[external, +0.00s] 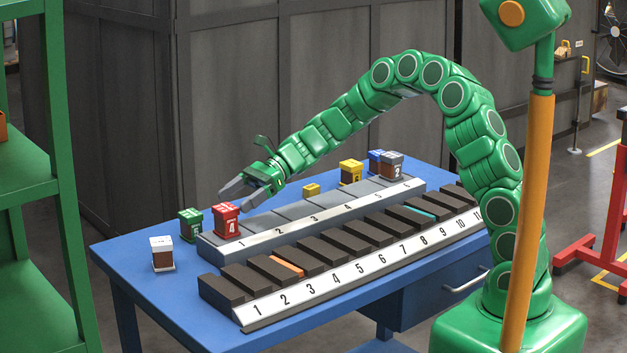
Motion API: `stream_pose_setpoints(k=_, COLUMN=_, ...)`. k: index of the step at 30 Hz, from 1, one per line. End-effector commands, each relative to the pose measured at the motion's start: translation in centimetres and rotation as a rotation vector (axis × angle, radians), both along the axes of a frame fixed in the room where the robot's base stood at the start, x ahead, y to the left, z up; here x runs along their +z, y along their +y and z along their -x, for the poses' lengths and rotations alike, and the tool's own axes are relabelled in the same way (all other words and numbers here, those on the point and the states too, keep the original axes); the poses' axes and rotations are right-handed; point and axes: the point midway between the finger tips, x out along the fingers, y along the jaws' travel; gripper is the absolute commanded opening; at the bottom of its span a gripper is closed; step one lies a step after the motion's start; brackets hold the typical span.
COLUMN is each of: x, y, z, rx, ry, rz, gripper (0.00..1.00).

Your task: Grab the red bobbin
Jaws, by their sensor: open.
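The red bobbin (226,220), a boxy piece marked with a 4, stands upright at the left end of the grey numbered rack (290,212), by the label 1. My gripper (241,194) reaches in from the right, and its fingers point left and down. It is open, with nothing visible between the fingers. In the picture the fingertips are just above and to the right of the red bobbin. Whether they touch it cannot be told from this one view.
A green piece (190,225) stands close left of the red one, and a white piece (162,254) near the blue table's (130,262) left edge. Yellow (351,172), blue (375,160) and grey (391,166) pieces stand at the right. A dark slotted rack (345,241) lies in front.

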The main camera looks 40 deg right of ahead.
Motion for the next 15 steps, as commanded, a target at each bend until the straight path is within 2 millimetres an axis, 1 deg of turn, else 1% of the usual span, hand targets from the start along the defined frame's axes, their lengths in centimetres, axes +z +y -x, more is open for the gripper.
stream_pose_setpoints(k=9, x=-1.4, y=3.7, z=0.2, rx=0.002, ry=0.000, rz=0.000, gripper=0.85)
stream_pose_setpoints(k=12, x=-1.6, y=4.3, z=0.2, rx=0.003, ry=-0.001, rz=0.000, gripper=0.85)
stream_pose_setpoints(k=15, x=-1.6, y=4.3, z=0.2, rx=0.001, ry=-0.001, rz=-0.001, gripper=0.85)
